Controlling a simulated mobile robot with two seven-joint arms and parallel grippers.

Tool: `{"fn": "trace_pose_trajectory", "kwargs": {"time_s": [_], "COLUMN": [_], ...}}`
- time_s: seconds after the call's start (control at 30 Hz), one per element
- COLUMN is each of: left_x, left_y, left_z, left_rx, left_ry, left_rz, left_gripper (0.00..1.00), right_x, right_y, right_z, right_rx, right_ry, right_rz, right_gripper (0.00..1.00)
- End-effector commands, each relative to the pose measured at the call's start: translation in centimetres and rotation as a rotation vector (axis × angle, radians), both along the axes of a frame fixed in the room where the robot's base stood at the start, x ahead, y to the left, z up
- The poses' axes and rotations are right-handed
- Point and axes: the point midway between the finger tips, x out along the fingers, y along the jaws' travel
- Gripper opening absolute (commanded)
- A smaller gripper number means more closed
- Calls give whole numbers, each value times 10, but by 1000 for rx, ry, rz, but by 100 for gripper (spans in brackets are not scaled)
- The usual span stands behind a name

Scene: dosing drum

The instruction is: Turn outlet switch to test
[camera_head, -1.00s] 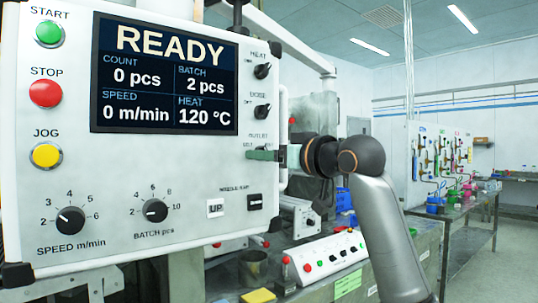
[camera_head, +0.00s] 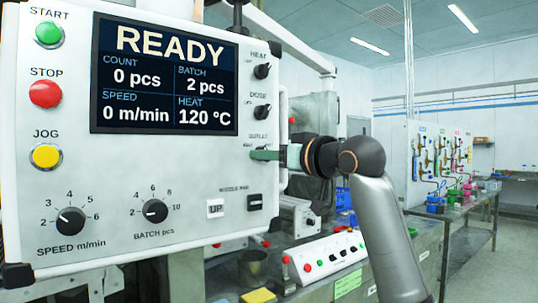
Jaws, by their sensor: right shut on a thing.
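The white control panel (camera_head: 180,180) fills the left of the view. The outlet label (camera_head: 258,136) is at its right edge, below the heat switch (camera_head: 262,71) and dose switch (camera_head: 262,112). My right gripper (camera_head: 264,155) reaches in from the right, its green fingers shut on the outlet switch just under that label. The fingers hide the switch, so I cannot tell which way its pointer faces. The small position words beside it are too small to read surely. My left gripper is not in view.
The panel screen (camera_head: 165,75) reads READY. START, STOP and JOG buttons line the panel's left side; two dials and a small black switch (camera_head: 255,202) sit below. A bench with a white button box (camera_head: 328,254) lies below right. Open floor is at the far right.

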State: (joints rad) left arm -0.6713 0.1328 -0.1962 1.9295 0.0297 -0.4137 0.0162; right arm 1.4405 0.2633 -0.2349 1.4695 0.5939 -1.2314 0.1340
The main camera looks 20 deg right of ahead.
Motion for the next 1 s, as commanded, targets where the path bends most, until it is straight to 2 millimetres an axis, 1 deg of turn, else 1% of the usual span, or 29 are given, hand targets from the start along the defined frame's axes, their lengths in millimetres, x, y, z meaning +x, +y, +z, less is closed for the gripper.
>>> {"fn": "trace_pose_trajectory", "kwargs": {"time_s": [0.27, 0.8, 1.0], "left_x": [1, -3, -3], "left_y": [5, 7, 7], "left_z": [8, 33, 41], "left_rx": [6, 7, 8], "left_ry": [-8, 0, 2], "left_rz": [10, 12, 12], "left_gripper": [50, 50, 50], "right_x": [0, 0, 0], "right_y": [1, 2, 2], "right_z": [2, 2, 2], "right_rx": [161, 634, 778], "right_ry": [60, 232, 284], "right_rz": [2, 1, 1], "right_gripper": [0, 0, 0]}}
